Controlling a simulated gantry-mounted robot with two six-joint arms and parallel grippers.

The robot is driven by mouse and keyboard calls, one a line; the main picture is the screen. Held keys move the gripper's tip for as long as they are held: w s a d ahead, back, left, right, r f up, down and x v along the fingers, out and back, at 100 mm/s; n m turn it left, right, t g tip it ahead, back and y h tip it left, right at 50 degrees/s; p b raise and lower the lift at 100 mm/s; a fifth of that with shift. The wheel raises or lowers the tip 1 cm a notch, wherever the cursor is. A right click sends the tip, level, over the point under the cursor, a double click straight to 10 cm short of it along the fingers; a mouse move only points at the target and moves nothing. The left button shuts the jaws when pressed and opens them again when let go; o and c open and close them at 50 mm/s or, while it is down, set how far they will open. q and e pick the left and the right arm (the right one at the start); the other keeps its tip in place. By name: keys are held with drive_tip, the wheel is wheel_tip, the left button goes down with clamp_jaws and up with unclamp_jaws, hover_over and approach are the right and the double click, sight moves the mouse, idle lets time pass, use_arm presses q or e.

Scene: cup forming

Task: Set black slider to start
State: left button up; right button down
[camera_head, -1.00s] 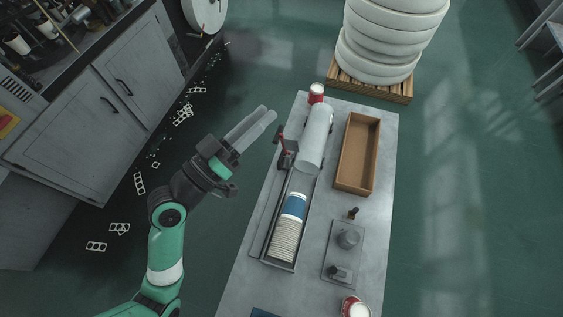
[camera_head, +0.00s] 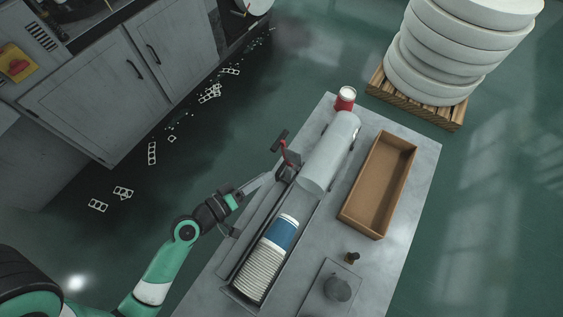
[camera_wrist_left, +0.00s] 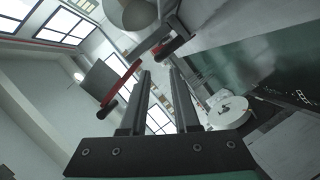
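A red lever (camera_head: 284,152) with a black handle (camera_head: 280,141) stands on the left side of the cup machine, by the near end of its white cylinder (camera_head: 330,152). A dark block (camera_head: 288,172) sits at its foot; which part is the black slider I cannot tell. My left gripper (camera_head: 268,179) is just left of this block, its fingers pointing at it; contact is unclear. In the left wrist view, its two fingers (camera_wrist_left: 162,75) are apart with nothing seen between them, and the red lever (camera_wrist_left: 122,82) and black ends lie just beyond. My right gripper is not in view.
A cup stack (camera_head: 262,265) lies in the trough in front of the cylinder. An open cardboard box (camera_head: 378,185) is to the right. A red can (camera_head: 345,98) stands behind. A plate with a grey knob (camera_head: 337,288) is at the front.

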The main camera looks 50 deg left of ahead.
sight(281, 166)
use_arm(q)
drive_tip(key=x, duration=0.7)
drive_tip(key=shift+w+p, duration=0.2)
drive_tip(key=shift+p, duration=0.15)
clamp_jaws()
idle(0.9)
